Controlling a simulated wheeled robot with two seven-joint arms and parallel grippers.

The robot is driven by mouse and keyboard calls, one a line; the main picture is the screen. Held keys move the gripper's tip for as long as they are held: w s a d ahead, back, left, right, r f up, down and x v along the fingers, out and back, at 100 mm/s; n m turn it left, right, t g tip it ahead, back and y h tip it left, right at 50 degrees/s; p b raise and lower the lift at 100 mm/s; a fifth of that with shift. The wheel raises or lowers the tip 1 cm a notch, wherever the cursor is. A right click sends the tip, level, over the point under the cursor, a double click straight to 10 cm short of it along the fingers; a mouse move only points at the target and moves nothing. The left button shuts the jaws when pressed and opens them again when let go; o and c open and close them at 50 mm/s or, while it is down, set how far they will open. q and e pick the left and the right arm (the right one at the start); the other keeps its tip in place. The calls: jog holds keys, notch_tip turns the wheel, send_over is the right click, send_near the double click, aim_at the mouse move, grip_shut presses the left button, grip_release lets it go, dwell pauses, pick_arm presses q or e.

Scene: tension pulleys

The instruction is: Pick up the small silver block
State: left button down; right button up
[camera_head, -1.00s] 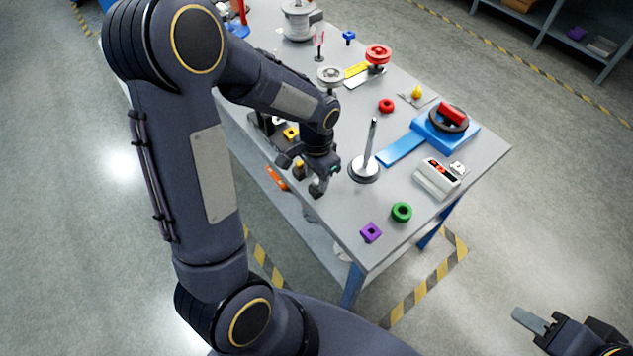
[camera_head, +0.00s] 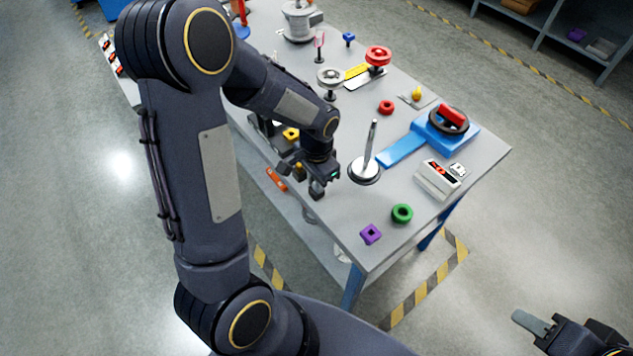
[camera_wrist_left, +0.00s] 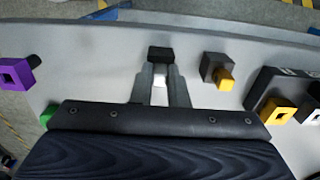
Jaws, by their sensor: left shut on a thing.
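My left gripper (camera_head: 317,188) is over the near-left edge of the grey table in the head view. A dark piece shows at the finger ends. The block is hidden by the gripper in the head view, and whether it touches the table cannot be told. My right gripper (camera_head: 540,325) is at the lower right, off the table; its opening is unclear.
A dark block with a yellow peg (camera_wrist_left: 219,72) stands right of the fingers in the wrist view. A purple square piece (camera_head: 371,233), a green ring (camera_head: 402,213) and a silver disc with an upright rod (camera_head: 365,171) are on the table. A white box (camera_head: 437,178) sits further right.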

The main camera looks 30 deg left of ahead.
pick_arm(q)
jog(key=shift+r, duration=0.45)
notch_tip(320, 180, up, 3)
jog(key=shift+w+f, duration=0.1)
jog(key=shift+f, duration=0.1)
jog(key=s+d+r, duration=0.1)
jog(key=d+r, duration=0.8)
jog(key=d, duration=0.5)
jog(key=shift+s+r, duration=0.25)
jog(key=shift+s, duration=0.15)
